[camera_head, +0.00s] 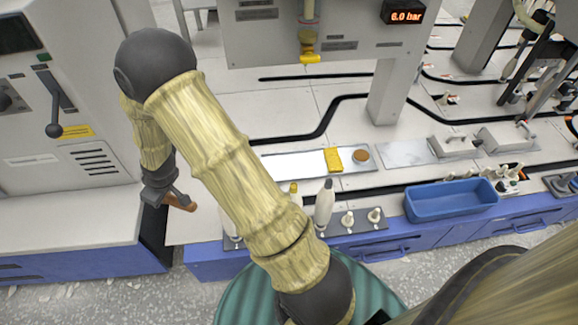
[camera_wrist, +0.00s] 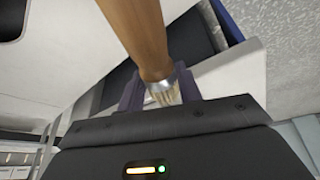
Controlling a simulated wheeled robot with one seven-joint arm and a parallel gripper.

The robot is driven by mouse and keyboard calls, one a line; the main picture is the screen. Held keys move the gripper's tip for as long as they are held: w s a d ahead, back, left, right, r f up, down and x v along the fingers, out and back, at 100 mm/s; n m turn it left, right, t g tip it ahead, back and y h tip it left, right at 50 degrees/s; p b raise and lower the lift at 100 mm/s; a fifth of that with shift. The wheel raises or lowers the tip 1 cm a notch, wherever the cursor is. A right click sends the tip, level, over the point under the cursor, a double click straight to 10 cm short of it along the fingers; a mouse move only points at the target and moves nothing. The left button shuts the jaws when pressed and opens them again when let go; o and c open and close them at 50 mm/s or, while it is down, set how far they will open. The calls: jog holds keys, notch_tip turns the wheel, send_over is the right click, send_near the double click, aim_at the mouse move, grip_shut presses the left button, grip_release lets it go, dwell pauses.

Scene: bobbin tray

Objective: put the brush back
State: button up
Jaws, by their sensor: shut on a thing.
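The brush has a brown wooden handle (camera_wrist: 138,35), a metal ferrule and pale bristles. In the wrist view, my gripper (camera_wrist: 160,90) is shut on the brush near its ferrule, with the handle reaching up and away. In the head view, my gripper (camera_head: 163,190) hangs at the left of the blue-fronted bench, and the brush's brown handle (camera_head: 181,201) sticks out to its right. The bristles are hidden there. The brush is beside the bench's left end; I cannot tell whether it touches anything.
A grey machine (camera_head: 65,150) stands at the left.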

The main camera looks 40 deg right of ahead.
jog(key=w+d+m+t+h+b, duration=0.1)
jog(key=w+d+m+h, duration=0.2)
jog(key=d, duration=2)
jog(key=s+d+m+h, duration=0.1)
jog(key=s+d, duration=0.1)
jog(key=d, duration=0.4)
jog(key=s+d+m, duration=0.1)
jog(key=s+d, duration=0.2)
jog(key=d, duration=0.3)
jog(key=s+d+r+m+h, duration=0.1)
jog(key=s+d+m, duration=0.1)
jog(key=d, duration=0.4)
jog(key=shift+s+h+b, duration=0.3)
jog(key=shift+s+b, duration=0.1)
jog(key=shift+s, duration=0.05)
jog(key=shift+f+b, duration=1.45)
jog(key=shift+f, duration=1.05)
notch_tip(320, 180, down, 5)
jog(key=b, duration=0.3)
jog(key=shift+f, duration=0.1)
